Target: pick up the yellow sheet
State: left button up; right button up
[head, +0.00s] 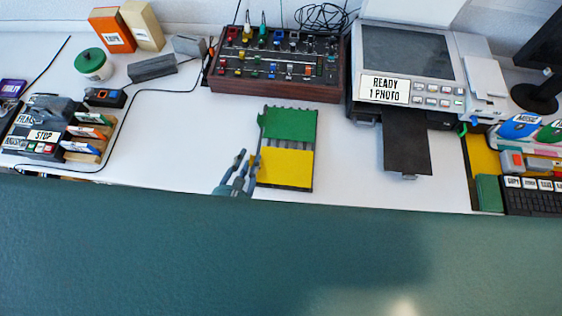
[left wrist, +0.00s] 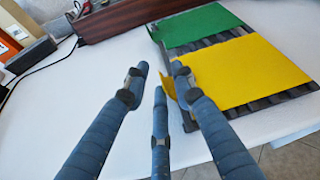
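The yellow sheet (head: 285,168) lies flat on the front part of a dark ribbed rack (head: 292,145) on the white table. It also shows in the left wrist view (left wrist: 250,70), where a small corner of it sticks out by my fingers. My left gripper (head: 240,165) is at the sheet's left edge. In the left wrist view my left gripper (left wrist: 157,80) has its fingers spread, with the right finger overlapping the sheet's edge; I cannot tell if it touches. My right gripper is not in view.
A green sheet (head: 290,123) lies on the rack behind the yellow one. A control box with knobs (head: 275,68) stands behind, and a printer (head: 408,60) at the right. White table is clear left of the rack.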

pick_arm(q)
jog(key=shift+w+d+f, duration=0.1)
jog(key=shift+w+f, duration=0.1)
jog(key=shift+w, duration=0.35)
jog(key=shift+w+f, duration=0.2)
jog(key=shift+s, duration=0.1)
grip_shut()
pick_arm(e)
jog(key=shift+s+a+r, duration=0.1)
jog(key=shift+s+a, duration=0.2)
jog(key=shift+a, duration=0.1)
pick_arm(q)
jog(key=shift+r, duration=0.1)
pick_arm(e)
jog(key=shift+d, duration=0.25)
